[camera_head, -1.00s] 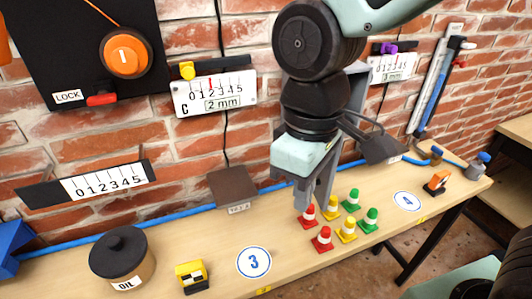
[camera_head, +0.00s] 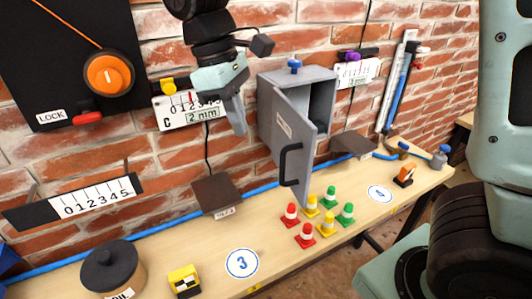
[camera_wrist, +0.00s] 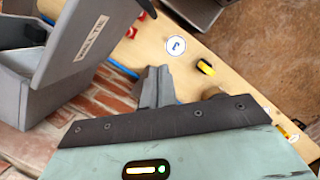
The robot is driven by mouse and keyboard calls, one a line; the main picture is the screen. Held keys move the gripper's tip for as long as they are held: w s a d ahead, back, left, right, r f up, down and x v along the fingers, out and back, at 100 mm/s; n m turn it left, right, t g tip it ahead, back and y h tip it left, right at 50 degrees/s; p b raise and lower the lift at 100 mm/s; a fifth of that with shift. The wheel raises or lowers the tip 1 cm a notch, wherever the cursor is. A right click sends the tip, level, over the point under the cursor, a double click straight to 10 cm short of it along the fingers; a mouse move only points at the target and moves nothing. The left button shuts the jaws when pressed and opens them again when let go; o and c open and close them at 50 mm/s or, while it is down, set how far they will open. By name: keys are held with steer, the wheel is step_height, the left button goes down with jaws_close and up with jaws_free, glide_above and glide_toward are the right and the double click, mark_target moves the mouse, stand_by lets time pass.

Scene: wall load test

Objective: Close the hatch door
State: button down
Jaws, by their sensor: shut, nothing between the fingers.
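The hatch is a grey metal box (camera_head: 321,100) on the brick wall, with a blue knob on top. Its door (camera_head: 301,128) stands open, swung out toward the camera, with a label and a black handle (camera_head: 287,163) on its outer face. The opening shows at the right of the door. My gripper (camera_head: 239,124) is shut and empty, left of the hatch and pointing down, apart from the door. In the wrist view the gripper fingers (camera_wrist: 156,88) show in the middle, and the open door (camera_wrist: 92,38) is at upper left.
Small red, yellow and green cones (camera_head: 312,206) stand on the wooden bench (camera_head: 215,245) below the door. An oil pot (camera_head: 112,270) and a yellow block (camera_head: 184,281) are at front left. A dark bracket (camera_head: 217,194) sits below my gripper. Gauges hang on the wall.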

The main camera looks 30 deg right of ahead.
steer(key=s+d+f+p, duration=0.3)
steer(key=s+d+f, duration=0.1)
steer(key=f, duration=0.3)
steer(key=shift+d, duration=0.1)
steer(key=shift+s+r, duration=0.1)
stand_by(0.4)
